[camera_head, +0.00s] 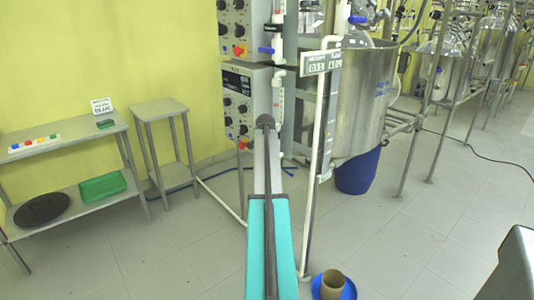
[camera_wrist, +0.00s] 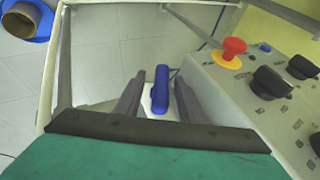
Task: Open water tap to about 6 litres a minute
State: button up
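In the wrist view a blue tap handle (camera_wrist: 160,95) sits on a white body (camera_wrist: 147,100). My gripper (camera_wrist: 160,77) is open, with one dark finger on each side of the handle. A small gap shows on both sides, so the fingers do not look closed on it. In the head view my arm reaches up to a white pipe (camera_head: 276,100), and my fingers are hidden behind the arm. A small display panel (camera_head: 320,62) on the white frame carries digits too small to read surely.
A grey control box (camera_head: 237,100) with black knobs stands close beside the tap. Its red emergency button (camera_wrist: 234,46) shows in the wrist view. A steel vessel (camera_head: 366,95) stands right of the frame.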

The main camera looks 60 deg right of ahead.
jog(key=shift+r, duration=0.1)
jog(key=v, duration=1.3)
jog(key=shift+a+r, duration=0.2)
jog(key=shift+r, duration=0.05)
jog(key=shift+s, duration=0.1)
dwell(0.4)
